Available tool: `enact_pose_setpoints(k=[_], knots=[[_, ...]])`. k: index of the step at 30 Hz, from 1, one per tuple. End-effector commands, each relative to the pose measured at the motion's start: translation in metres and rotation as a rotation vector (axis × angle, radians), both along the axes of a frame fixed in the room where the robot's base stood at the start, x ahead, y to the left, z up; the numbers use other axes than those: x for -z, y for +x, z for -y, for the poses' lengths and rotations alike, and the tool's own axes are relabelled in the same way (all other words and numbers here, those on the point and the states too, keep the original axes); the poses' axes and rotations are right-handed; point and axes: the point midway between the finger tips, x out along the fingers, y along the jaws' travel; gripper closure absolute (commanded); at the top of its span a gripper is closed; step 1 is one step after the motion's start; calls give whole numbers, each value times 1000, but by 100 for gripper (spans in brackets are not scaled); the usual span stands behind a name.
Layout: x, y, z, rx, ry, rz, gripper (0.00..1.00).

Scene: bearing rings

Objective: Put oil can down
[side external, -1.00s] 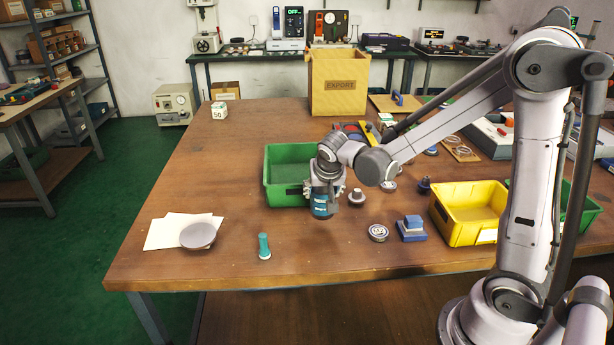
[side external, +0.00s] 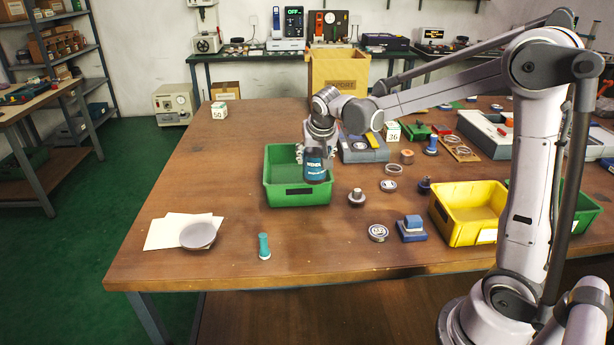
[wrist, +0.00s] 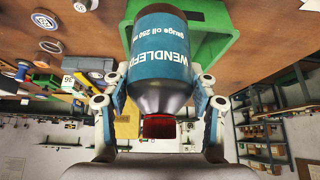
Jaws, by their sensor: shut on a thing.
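The oil can (side external: 314,167) is a small blue and dark cylinder with white lettering. My gripper (side external: 318,152) is shut on it and holds it at the right part of the green bin (side external: 297,198), in front of or above its inside; its exact height is hard to tell. In the wrist view the oil can (wrist: 160,60) fills the middle, with a dark red cap towards the camera, between both fingers of my gripper (wrist: 160,100). The green bin also shows behind the can in the wrist view (wrist: 208,45).
A yellow bin (side external: 465,235) stands to the right. A blue block-like tool (side external: 411,230), a round tin (side external: 378,233) and a grey-topped knob (side external: 356,197) stand between.

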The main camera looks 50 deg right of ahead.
Motion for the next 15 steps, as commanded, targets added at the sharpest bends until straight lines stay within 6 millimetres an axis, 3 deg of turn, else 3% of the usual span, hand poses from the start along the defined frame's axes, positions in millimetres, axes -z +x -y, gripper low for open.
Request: enact_pose_setpoints(k=[1, 6, 15], knots=[[-1, 20, -7, -16, 0, 1, 86], [-1, 77, -32, -56, 1, 0, 86], [10, 160, -89, -127, -1, 1, 86]])
